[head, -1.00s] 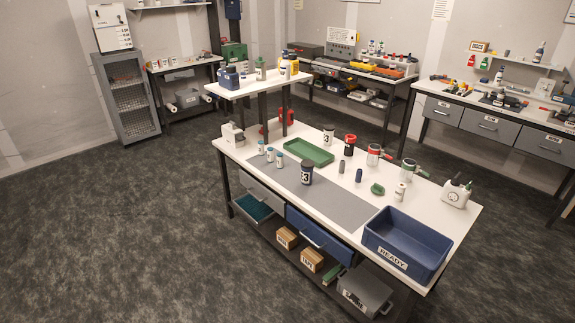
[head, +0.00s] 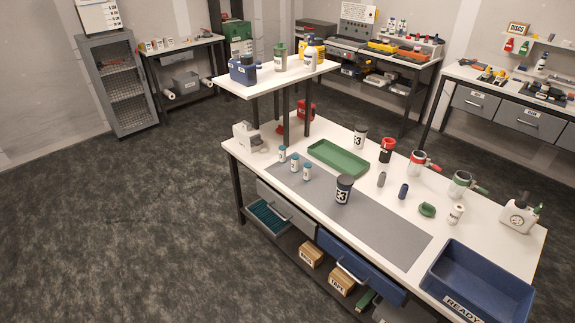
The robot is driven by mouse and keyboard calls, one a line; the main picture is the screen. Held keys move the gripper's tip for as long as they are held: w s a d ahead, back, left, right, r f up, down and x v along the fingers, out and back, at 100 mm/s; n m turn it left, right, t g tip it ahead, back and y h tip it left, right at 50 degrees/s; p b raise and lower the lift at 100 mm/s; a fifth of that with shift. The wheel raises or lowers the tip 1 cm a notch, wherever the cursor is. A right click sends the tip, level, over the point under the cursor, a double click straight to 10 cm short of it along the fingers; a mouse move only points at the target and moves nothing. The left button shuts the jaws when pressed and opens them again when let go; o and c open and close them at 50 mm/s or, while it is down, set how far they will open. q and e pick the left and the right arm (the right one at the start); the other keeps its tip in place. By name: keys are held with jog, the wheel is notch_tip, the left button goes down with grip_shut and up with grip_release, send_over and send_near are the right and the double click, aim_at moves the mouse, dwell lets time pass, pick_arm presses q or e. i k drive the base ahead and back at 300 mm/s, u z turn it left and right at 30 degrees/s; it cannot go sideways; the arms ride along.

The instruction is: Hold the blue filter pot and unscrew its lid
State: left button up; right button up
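A dark blue pot with a white label (head: 344,190), which looks like the blue filter pot, stands upright on the grey mat (head: 385,225) of the middle bench. Its dark lid appears to be on; the picture is too small to show the thread. A similar pot with a dark top (head: 360,138) stands farther back, behind the green tray. Neither of my grippers shows in the head view, and nothing is touching the pot.
A green tray (head: 312,151) and several small vials (head: 294,162) stand near the pot. Red and green handled items (head: 418,162) line the back right. A blue READY bin (head: 437,268) fills the right end. A raised shelf (head: 242,90) stands at the back left. The mat's right half is clear.

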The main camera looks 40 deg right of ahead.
aim_at(343, 195)
jog(key=i, duration=1.2)
jog(key=z, duration=1.1)
jog(key=i, duration=0.85)
jog(key=z, duration=0.95)
jog(key=i, duration=0.2)
jog(key=z, duration=0.25)
